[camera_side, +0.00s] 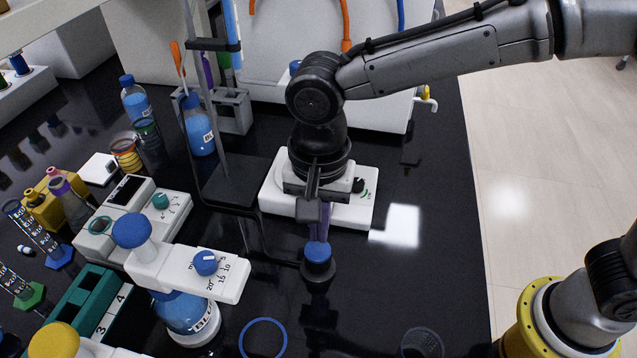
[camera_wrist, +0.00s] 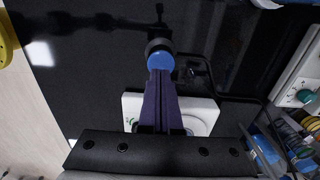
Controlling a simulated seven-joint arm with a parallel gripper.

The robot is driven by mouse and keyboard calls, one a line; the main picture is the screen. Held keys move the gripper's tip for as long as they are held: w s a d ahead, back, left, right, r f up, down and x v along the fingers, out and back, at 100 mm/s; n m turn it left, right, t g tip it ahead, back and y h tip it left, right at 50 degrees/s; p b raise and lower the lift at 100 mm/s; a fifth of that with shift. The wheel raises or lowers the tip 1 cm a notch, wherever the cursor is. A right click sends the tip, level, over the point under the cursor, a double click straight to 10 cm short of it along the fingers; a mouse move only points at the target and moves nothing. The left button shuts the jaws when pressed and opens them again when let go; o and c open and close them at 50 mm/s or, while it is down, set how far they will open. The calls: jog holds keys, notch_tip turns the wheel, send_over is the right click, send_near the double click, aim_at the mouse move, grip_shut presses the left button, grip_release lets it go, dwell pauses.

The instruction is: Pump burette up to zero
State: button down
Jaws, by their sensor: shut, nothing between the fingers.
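My gripper (camera_side: 318,238) points down at the middle of the bench. Its purple fingers are shut together with nothing between them. The fingertips are at a round blue-topped black knob (camera_side: 318,256); I cannot tell whether they touch it. In the wrist view my gripper (camera_wrist: 160,74) ends right beside the blue top (camera_wrist: 161,61). A thin dark line runs from the knob toward a stand with a dark base plate (camera_side: 238,182). A blue-filled upright tube (camera_side: 231,28), likely the burette, is held by the stand's clamp; its top is outside the view, so its level cannot be read.
A white stirrer-like device (camera_side: 275,205) with a knob sits just behind the fingers. A dispenser bottle (camera_side: 188,318) stands at front left, with a blue ring (camera_side: 263,338) and a glass beaker (camera_side: 422,343) nearby. The bench right of the knob is mostly clear.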

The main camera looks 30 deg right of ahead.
aim_at(318, 249)
notch_tip(318, 249, up, 10)
jog(key=shift+f, duration=0.2)
dwell(0.7)
jog(key=s+d+r+m+t, duration=0.1)
jog(key=d+r, duration=0.2)
jog(key=d, duration=0.3)
jog(key=d+r+m+t+y, duration=0.1)
jog(key=d+r, duration=0.2)
jog(key=d, duration=0.4)
jog(key=s+d+r+m+t, duration=0.1)
jog(key=d+r, duration=0.1)
jog(key=d, duration=0.4)
jog(key=s+d+f+n+t, duration=0.1)
jog(key=s+d+f+n, duration=0.15)
jog(key=s+d, duration=0.55)
jog(key=s+d+f+n+t+h, duration=0.1)
jog(key=s+d+f+n, duration=0.2)
jog(key=f+n, duration=0.5)
jog(key=shift+s+n+t, duration=0.3)
jog(key=shift+s+n, duration=0.45)
jog(key=shift+s, duration=0.1)
